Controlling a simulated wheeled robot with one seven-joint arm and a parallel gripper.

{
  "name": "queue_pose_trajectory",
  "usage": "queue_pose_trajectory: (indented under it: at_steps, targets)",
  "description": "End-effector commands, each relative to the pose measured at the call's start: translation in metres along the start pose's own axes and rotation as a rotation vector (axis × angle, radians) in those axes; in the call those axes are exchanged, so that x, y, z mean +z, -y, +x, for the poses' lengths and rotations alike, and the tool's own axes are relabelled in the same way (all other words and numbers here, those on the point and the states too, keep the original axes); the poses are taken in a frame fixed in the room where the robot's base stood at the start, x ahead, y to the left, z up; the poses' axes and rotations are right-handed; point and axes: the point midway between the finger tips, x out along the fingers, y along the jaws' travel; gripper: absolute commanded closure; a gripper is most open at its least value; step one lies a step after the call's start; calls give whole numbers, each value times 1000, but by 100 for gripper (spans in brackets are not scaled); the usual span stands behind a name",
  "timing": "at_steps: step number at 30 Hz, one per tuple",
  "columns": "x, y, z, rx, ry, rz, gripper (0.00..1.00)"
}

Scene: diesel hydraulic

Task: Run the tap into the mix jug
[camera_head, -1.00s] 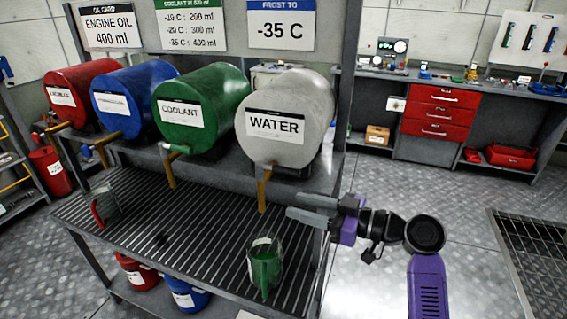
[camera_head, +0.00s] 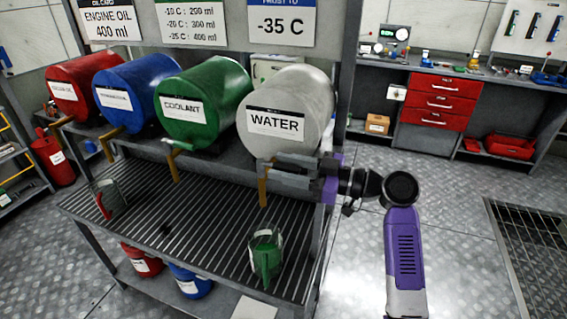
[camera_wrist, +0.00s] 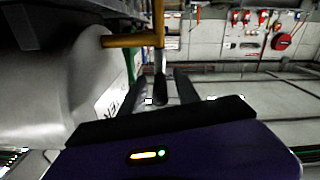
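The pale grey water drum (camera_head: 306,90), labelled WATER, lies on the rack with a brass tap (camera_head: 263,187) at its front. The tap also shows at the top of the wrist view (camera_wrist: 130,41), with a dark-ended lever (camera_wrist: 160,88) hanging near it. The green mix jug (camera_head: 266,258) stands upright on the slatted shelf (camera_head: 190,225) below the water tap. My gripper (camera_head: 272,172) is open beside the water tap, its fingers pointing left. In the wrist view the lever appears between the fingers; contact cannot be told. No water stream is visible.
Green coolant (camera_head: 215,90), blue (camera_head: 140,85) and red (camera_head: 75,85) drums lie to the left, each with a tap. A red-handled jug (camera_head: 108,199) stands at the shelf's left. Red and blue containers sit below. Open floor (camera_head: 440,240) lies right.

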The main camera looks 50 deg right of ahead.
Motion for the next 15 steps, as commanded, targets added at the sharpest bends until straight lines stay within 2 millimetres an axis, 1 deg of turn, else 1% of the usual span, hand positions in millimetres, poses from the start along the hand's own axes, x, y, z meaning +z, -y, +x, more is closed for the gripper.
queue_pose_trajectory:
  at_steps: [8, 9, 11, 12, 15]
  targets:
    - [0, 0, 3, 0, 0, 1, 62]
    - [0, 0, 3, 0, 0, 1, 64]
    - [0, 0, 3, 0, 0, 1, 76]
    - [0, 0, 3, 0, 0, 1, 84]
    - [0, 0, 3, 0, 0, 1, 100]
